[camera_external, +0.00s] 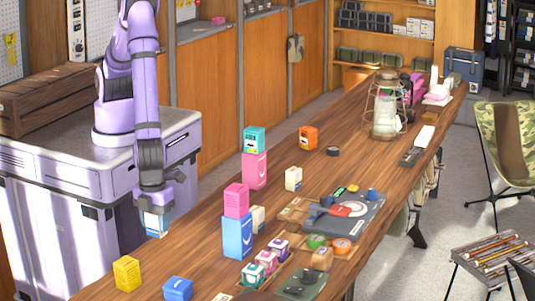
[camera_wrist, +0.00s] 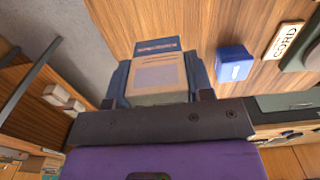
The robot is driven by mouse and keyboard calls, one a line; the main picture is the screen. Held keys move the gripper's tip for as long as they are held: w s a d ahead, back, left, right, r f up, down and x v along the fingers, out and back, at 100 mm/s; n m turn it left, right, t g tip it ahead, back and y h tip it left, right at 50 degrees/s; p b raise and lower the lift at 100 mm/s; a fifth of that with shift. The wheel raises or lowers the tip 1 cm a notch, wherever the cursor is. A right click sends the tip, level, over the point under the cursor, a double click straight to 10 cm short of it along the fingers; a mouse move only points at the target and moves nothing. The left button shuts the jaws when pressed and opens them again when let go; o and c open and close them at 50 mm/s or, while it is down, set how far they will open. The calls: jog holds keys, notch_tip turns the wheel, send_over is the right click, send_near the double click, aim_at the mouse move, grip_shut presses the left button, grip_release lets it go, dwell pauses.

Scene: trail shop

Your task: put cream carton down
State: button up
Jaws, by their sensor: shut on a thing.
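My gripper (camera_external: 154,208) hangs over the near left edge of the wooden table. It is shut on the cream carton (camera_external: 155,226), which has a blue band. In the wrist view the carton (camera_wrist: 158,76) sits between the two dark fingers of the gripper (camera_wrist: 158,88), with table wood beyond it. I cannot tell whether the carton's base touches the table. Two other small cream cartons stand on the table, one (camera_external: 293,179) apart near the middle and one (camera_external: 258,219) just behind the blue box.
A yellow box (camera_external: 127,273) and a small blue box (camera_external: 178,289) stand nearby. A pink box (camera_external: 236,201) is stacked on a tall blue box (camera_external: 238,237). A teal box (camera_external: 254,139) tops another pink box (camera_external: 255,170). Bare wood lies between the yellow box and the blue stack.

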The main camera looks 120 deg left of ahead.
jog(key=shift+d, duration=0.55)
jog(key=w+d, duration=0.3)
jog(key=w, duration=0.1)
jog(key=w+d+f, duration=0.1)
jog(key=w+d, duration=0.2)
jog(key=w, duration=0.1)
jog(key=w+d, duration=0.3)
jog(key=w, duration=0.1)
jog(key=shift+w+d+f, duration=0.15)
jog(key=shift+w+f, duration=0.05)
jog(key=shift+w, duration=0.05)
jog(key=shift+f, duration=1.7)
jog(key=shift+f, duration=0.15)
jog(key=o, duration=0.9)
